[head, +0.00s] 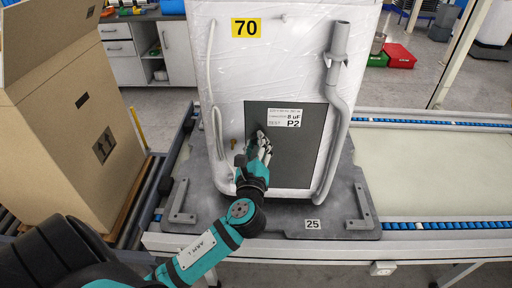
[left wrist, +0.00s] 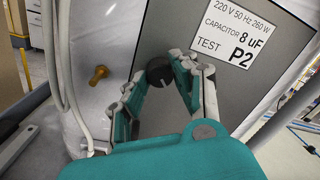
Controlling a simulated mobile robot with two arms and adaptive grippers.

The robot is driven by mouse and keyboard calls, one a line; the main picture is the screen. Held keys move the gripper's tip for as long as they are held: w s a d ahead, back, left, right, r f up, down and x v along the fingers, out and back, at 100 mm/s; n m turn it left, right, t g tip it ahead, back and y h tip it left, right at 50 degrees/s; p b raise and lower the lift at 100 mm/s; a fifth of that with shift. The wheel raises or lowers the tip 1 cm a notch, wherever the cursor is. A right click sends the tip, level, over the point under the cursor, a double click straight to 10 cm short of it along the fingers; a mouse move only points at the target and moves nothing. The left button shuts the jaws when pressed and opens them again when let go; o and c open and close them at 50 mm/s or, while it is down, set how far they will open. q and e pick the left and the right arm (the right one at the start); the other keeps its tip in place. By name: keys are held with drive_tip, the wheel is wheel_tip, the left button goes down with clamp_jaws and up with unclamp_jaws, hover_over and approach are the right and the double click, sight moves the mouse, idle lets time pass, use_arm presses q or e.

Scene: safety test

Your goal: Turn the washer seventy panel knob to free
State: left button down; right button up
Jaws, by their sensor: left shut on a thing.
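The washer (head: 290,65) is a white appliance with a yellow label reading 70 (head: 246,27), upright on a grey plate. A dark grey panel (head: 318,160) on its lower side bears a white label reading 8 uF and P2 (head: 284,117). The round black knob (left wrist: 159,72) shows in the left wrist view on that panel, with a light mark on its face. My left gripper (head: 262,143) reaches the panel; in the left wrist view its fingers (left wrist: 160,78) are on both sides of the knob and shut on it. In the head view the gripper hides the knob. My right gripper is not in view.
A brass-coloured fitting (left wrist: 97,75) sticks out left of the panel. A grey hose (head: 341,110) runs down the washer's right side, a pale one (head: 212,90) down its left. A large cardboard box (head: 65,120) stands at left. The conveyor (head: 430,170) is clear at right.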

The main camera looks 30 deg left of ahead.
use_arm(q)
drive_tip(key=shift+n+y+b, duration=0.3)
drive_tip(key=shift+n+b, duration=1.45)
drive_tip(key=shift+n, duration=2.95)
drive_tip(key=shift+d+n, duration=0.1)
drive_tip(key=shift+n, duration=0.2)
drive_tip(key=c, duration=1)
unclamp_jaws()
drive_tip(key=shift+c, duration=0.2)
